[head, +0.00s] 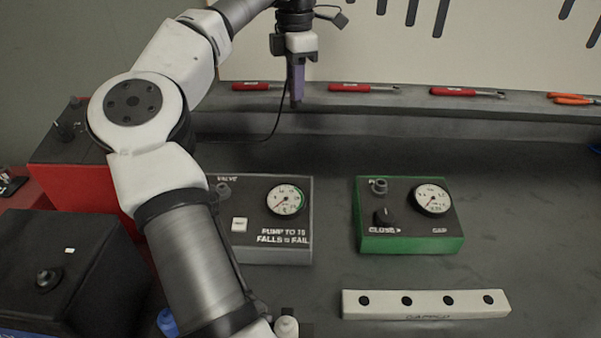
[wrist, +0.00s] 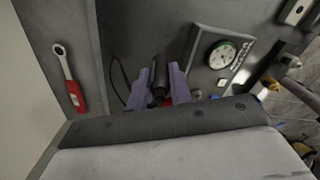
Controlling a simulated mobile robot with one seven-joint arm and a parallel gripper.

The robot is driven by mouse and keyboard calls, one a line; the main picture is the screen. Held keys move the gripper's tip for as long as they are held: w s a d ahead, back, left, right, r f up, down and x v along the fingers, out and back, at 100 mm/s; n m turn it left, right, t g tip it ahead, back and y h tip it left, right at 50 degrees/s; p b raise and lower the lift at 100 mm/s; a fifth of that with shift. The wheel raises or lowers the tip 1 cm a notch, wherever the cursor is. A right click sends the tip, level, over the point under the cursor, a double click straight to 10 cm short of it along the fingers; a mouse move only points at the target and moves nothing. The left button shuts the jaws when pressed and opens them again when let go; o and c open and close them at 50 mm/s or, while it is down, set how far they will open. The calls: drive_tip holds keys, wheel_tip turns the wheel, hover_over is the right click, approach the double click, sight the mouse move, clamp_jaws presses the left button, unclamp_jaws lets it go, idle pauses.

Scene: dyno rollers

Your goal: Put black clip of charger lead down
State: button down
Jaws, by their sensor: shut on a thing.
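My gripper (head: 297,88) hangs fingers down above the back of the bench, with its purple fingers close together. In the wrist view the fingers (wrist: 159,86) are shut on a dark piece, the black clip (wrist: 159,77) of the charger lead. In the head view the clip is mostly hidden by the fingers. A thin black lead (head: 277,120) runs down from near the gripper and bends left behind my arm. It also shows as a dark loop in the wrist view (wrist: 115,75).
A grey gauge box (head: 270,245) and a green-sided gauge box (head: 410,245) stand on the bench. A white strip with holes (head: 425,313) lies in front. Red-handled tools (head: 365,88) lie on the back ledge. A red box (head: 85,170) and a black box (head: 75,275) are left. Bench right of the green box is clear.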

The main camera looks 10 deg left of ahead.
wheel_tip(320, 180, down, 20)
drive_tip(key=p, duration=0.3)
drive_tip(key=shift+r, duration=0.25)
drive_tip(key=shift+f, duration=0.1)
drive_tip(key=c, duration=1.3)
unclamp_jaws()
wheel_tip(320, 180, up, 12)
drive_tip(key=shift+r+b, duration=0.1)
drive_tip(key=shift+b, duration=1.05)
